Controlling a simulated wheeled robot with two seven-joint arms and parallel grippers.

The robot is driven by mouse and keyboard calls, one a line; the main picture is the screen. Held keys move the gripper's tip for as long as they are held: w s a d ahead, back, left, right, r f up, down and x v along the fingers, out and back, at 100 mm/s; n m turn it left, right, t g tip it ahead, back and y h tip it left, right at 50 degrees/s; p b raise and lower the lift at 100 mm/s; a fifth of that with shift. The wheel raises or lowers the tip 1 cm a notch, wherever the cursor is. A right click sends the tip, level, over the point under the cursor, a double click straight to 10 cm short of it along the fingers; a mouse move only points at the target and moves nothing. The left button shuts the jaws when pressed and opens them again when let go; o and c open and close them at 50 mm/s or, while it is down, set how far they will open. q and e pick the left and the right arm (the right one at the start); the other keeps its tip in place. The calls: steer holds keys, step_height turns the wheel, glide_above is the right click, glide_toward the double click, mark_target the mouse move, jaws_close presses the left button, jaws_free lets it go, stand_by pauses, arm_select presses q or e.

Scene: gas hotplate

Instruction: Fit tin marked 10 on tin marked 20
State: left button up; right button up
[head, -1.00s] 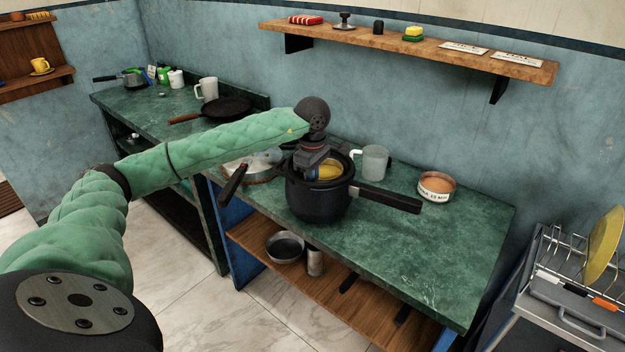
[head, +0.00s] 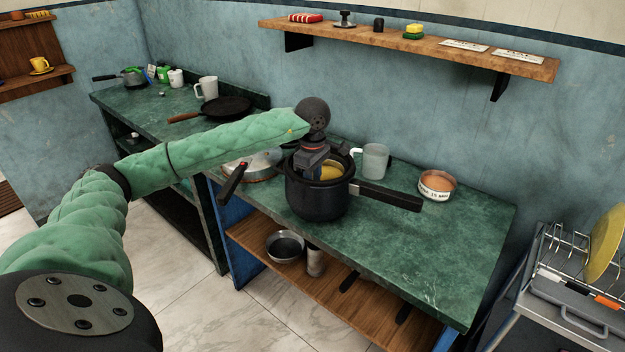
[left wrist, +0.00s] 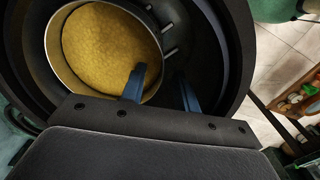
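A tin with yellow contents (left wrist: 95,48) sits inside the black pot (head: 318,203); it also shows in the head view (head: 331,173). No number shows on it. My left gripper (left wrist: 161,74) reaches down into the pot and is open. One blue finger is over the yellow contents, inside the rim; the other is outside the tin wall. In the head view, the left gripper (head: 310,172) partly hides the tin. Another tin (head: 437,186), with orange-brown contents and a white label too small to read surely, stands on the counter at right. My right gripper is not in view.
The pot's long handle (head: 388,197) points right over the green counter (head: 440,250). The counter's front right is clear. A wall shelf (head: 480,63) is above.

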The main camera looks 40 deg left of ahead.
arm_select(q)
steer(key=shift+r, duration=0.25)
step_height(320, 180, up, 6)
steer(key=shift+f+b, duration=0.15)
steer(key=shift+b, duration=0.5)
steer(key=shift+r, duration=0.8)
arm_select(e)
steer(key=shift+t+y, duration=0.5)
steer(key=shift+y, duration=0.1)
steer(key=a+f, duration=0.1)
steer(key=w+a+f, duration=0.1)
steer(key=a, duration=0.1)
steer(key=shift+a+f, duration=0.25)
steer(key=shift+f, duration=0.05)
